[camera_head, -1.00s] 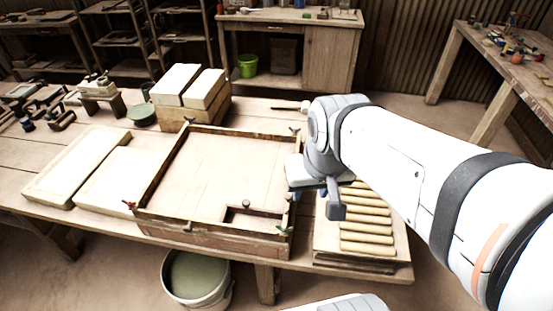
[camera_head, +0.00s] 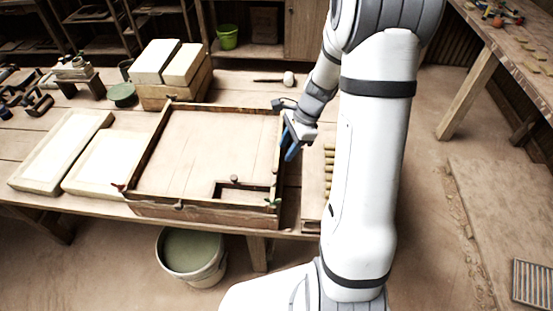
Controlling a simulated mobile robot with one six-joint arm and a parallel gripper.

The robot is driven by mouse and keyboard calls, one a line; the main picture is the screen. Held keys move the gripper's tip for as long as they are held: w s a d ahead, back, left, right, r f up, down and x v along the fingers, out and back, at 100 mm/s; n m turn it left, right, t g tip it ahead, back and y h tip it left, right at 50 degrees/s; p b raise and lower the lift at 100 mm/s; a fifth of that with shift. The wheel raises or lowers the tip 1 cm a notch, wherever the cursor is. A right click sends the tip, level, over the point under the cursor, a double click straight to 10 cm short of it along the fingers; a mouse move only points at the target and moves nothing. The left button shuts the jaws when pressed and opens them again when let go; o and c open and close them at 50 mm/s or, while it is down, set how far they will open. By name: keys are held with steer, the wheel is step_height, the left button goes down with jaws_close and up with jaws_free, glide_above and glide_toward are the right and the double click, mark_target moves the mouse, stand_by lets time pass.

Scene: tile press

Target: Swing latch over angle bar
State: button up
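A shallow wooden frame (camera_head: 136,165) lies on the table. An L-shaped angle bar (camera_head: 243,184) sits inside its near right corner, with a small dark knob (camera_head: 234,178) beside it. A green latch (camera_head: 272,202) is at the near right corner, close to the bar's right end; I cannot tell whether it lies over the bar. A red latch (camera_head: 119,187) is at the near left corner. My gripper (camera_head: 288,153), with blue fingers, points down at the frame's right wall, beyond the green latch. I see nothing held, but its opening is unclear.
Two pale slabs (camera_head: 62,150) lie left of the frame. Pale blocks on a wooden box (camera_head: 175,93) stand behind it. Wooden rolls (camera_head: 328,170) lie to the right, partly hidden by my arm. A bucket (camera_head: 190,256) stands below the table's front edge.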

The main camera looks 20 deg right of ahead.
mark_target(275, 169)
steer(key=x, duration=0.8)
steer(key=shift+p, duration=0.3)
jaws_close()
